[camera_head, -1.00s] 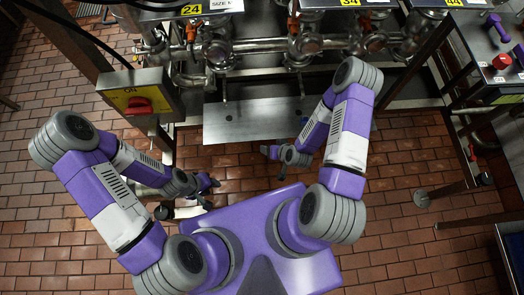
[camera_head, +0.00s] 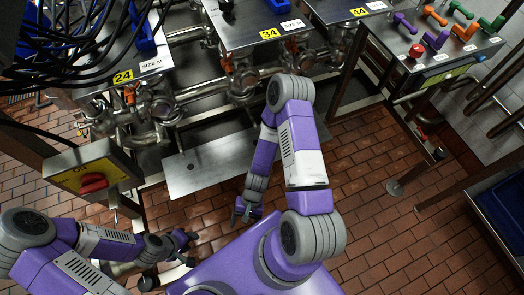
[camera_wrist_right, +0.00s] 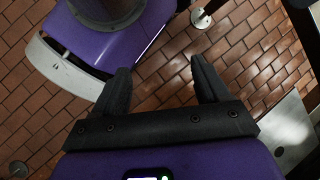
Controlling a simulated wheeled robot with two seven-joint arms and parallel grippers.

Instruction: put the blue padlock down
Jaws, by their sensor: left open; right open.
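I cannot make out a blue padlock for certain in either view. My left gripper (camera_head: 186,240) is low at the front left above the brick floor, with its jaws apart and nothing seen in them. My right gripper (camera_head: 244,212) hangs beside my purple base, open. In the right wrist view my right gripper's dark fingers (camera_wrist_right: 162,84) are wide apart and empty, with floor and my purple base beyond. On the side table (camera_head: 440,65) at the top right stand several small coloured pieces: purple (camera_head: 437,39), orange (camera_head: 465,31) and green (camera_head: 491,24).
Metal piping and valves (camera_head: 245,85) cross the back below panels tagged 24, 34 and 44. A yellow box with a red knob (camera_head: 93,182) stands left. A blue object (camera_head: 145,38) is on the left panel. Brick floor (camera_head: 370,200) is open to the right.

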